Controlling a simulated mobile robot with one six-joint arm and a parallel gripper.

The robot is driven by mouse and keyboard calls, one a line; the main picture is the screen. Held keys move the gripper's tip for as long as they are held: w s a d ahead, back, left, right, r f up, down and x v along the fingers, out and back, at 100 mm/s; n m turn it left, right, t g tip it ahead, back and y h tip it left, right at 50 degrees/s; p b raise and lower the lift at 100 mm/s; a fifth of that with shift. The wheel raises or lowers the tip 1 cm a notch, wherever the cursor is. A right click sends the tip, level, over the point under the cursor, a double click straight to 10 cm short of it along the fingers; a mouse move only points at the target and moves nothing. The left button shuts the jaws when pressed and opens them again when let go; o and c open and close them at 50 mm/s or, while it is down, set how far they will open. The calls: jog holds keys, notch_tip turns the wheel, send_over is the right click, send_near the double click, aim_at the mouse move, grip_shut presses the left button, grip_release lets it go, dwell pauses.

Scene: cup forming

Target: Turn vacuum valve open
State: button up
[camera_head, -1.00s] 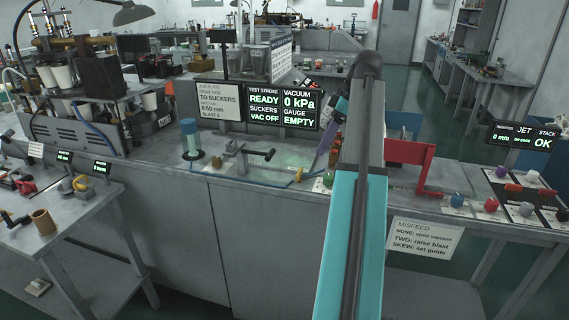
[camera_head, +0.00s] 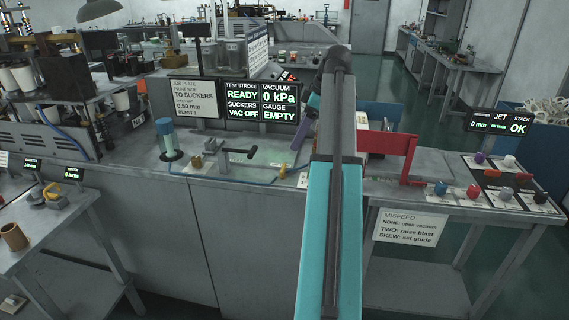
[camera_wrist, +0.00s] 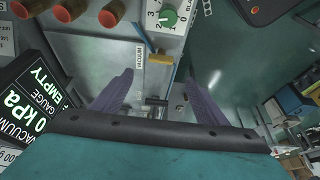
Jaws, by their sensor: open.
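My gripper (camera_wrist: 158,84) shows in the wrist view with its two purple fingers apart and nothing between the tips. In the head view a purple finger (camera_head: 303,133) shows beside my arm, which hides the rest. A small brass fitting (camera_head: 283,171) sits on the bench at the end of a blue hose, below that finger. A yellow part (camera_wrist: 160,59) and a small lettered label (camera_wrist: 139,57) lie just beyond the fingertips in the wrist view; I cannot tell which part is the valve. The display (camera_head: 261,102) reads VACUUM 0 kPa, VAC OFF, EMPTY.
A green dial (camera_wrist: 168,17) and red knobs (camera_wrist: 111,13) lie beyond my fingers. A black-handled lever (camera_head: 235,151) and a blue-topped cylinder (camera_head: 167,139) stand on the bench at left. A red bracket (camera_head: 393,145) stands right of my arm.

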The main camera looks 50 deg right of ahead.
aim_at(283, 167)
jog(key=p+x, duration=0.1)
jog(key=x, duration=1.1)
jog(key=shift+f+p, duration=0.2)
jog(key=shift+p, duration=0.15)
jog(key=c, duration=1.1)
